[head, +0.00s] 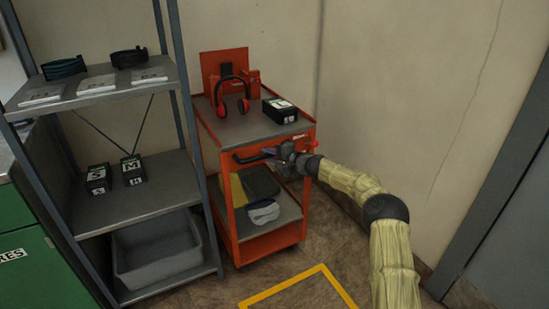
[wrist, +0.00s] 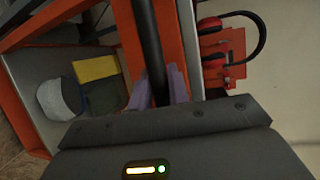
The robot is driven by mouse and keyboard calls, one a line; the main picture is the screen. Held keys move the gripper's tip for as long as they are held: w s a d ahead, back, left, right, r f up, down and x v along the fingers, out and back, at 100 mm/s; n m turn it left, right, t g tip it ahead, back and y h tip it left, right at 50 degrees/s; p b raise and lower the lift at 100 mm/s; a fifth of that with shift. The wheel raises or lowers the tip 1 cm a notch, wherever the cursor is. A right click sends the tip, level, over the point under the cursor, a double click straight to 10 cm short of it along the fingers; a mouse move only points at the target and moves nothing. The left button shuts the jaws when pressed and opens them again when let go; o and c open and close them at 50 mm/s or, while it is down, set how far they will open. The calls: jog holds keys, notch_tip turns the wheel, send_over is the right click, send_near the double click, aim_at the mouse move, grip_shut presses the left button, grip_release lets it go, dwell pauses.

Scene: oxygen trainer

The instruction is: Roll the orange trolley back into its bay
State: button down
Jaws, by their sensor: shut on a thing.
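The orange trolley (head: 312,134) stands against the back wall, to the right of the grey shelf rack. Its black push handle (head: 247,157) runs across its front, just under the top tray. My gripper (head: 270,152) is shut on this handle, reaching in from the right. In the wrist view, the dark bar of the handle (wrist: 148,45) passes between my purple-grey fingertips (wrist: 161,86). A yellow floor outline (head: 333,284) lies in front of the trolley, partly cut off by the frame's lower edge. The trolley stands outside the visible part of this outline.
Red ear defenders (head: 244,104) and a black box (head: 280,111) sit on the trolley's top. A grey door (head: 510,225) is at right.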

jog(key=shift+w+f, duration=0.1)
jog(key=shift+w, duration=0.3)
jog(key=c, duration=1.3)
grip_release()
jog(key=shift+w, duration=0.1)
jog(key=shift+s+a, duration=0.2)
jog(key=shift+a, duration=0.15)
jog(key=shift+s+d, duration=0.1)
jog(key=shift+d, duration=0.35)
jog(key=p+v, duration=0.1)
jog(key=v, duration=1.5)
jog(key=shift+s, duration=0.3)
